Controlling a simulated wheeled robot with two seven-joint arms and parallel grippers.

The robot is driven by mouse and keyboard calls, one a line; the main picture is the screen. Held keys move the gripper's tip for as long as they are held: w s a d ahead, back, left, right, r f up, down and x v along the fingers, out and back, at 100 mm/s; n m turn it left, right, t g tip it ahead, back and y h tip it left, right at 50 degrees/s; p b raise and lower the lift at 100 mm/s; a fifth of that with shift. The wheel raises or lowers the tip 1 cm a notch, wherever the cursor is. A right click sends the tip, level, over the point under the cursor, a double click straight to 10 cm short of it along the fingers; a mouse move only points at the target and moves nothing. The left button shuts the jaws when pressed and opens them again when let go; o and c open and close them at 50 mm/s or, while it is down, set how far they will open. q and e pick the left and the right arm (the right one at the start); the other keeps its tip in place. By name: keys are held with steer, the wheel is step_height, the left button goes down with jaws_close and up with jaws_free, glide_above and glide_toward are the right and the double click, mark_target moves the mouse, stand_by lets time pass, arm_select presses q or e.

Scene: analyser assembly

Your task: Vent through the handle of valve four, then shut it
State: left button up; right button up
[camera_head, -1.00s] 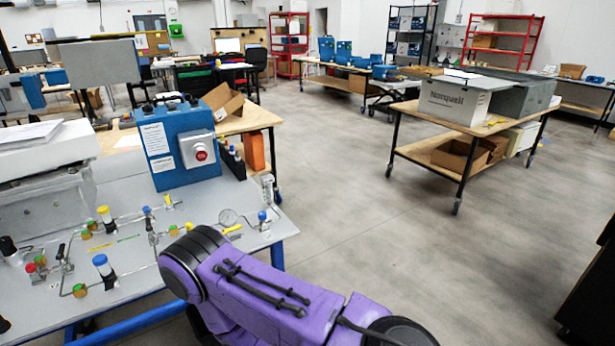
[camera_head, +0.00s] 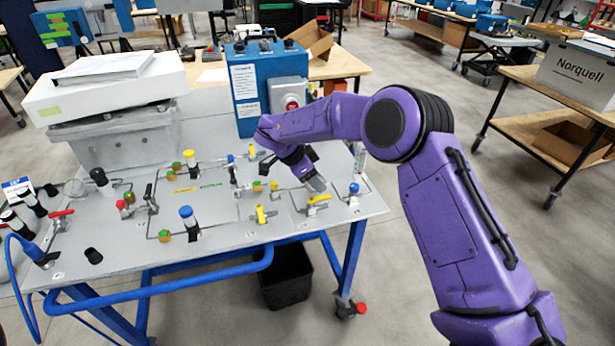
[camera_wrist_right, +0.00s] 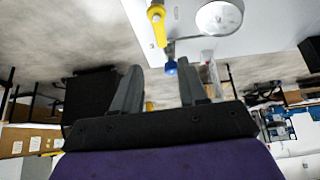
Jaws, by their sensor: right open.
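Several valves with yellow handles sit on the grey bench panel (camera_head: 220,228). One yellow handle (camera_head: 319,199) lies just below my right gripper (camera_head: 318,185) in the head view, and another yellow handle (camera_head: 262,215) is to its left. The number labels are too small to read, so I cannot tell which is valve four. In the right wrist view my right gripper (camera_wrist_right: 158,85) is open and empty. A yellow handle (camera_wrist_right: 157,26) is beyond its fingers, apart from them, with a blue-capped fitting (camera_wrist_right: 171,68) nearer. My left gripper is not in view.
A blue box (camera_head: 247,105) with a red button stands at the panel's back. A round gauge (camera_wrist_right: 220,17) is beside the handle in the wrist view. Blue-topped (camera_head: 186,212) and black fittings rise from the panel. A black bin (camera_head: 287,278) stands beneath.

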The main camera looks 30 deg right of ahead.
step_height(320, 180, up, 3)
steer(key=w+a+y, duration=0.2)
steer(key=p, duration=0.2)
glide_above(324, 197)
steer(key=s+a, duration=0.1)
steer(key=a, duration=0.1)
step_height(324, 197, down, 4)
steer(key=f, duration=0.2)
steer(key=w+f, duration=0.1)
steer(key=w+d+f, duration=0.1)
steer(key=f, duration=0.1)
steer(key=shift+d+f, duration=0.1)
steer(key=shift+s+r+t, duration=0.3)
steer(key=shift+s+r, duration=0.05)
steer(key=shift+s, duration=0.05)
steer(key=c, duration=0.5)
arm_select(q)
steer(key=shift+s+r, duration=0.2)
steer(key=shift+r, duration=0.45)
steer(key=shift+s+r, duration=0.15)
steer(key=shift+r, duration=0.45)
arm_select(e)
steer(key=shift+f, duration=0.1)
jaws_close()
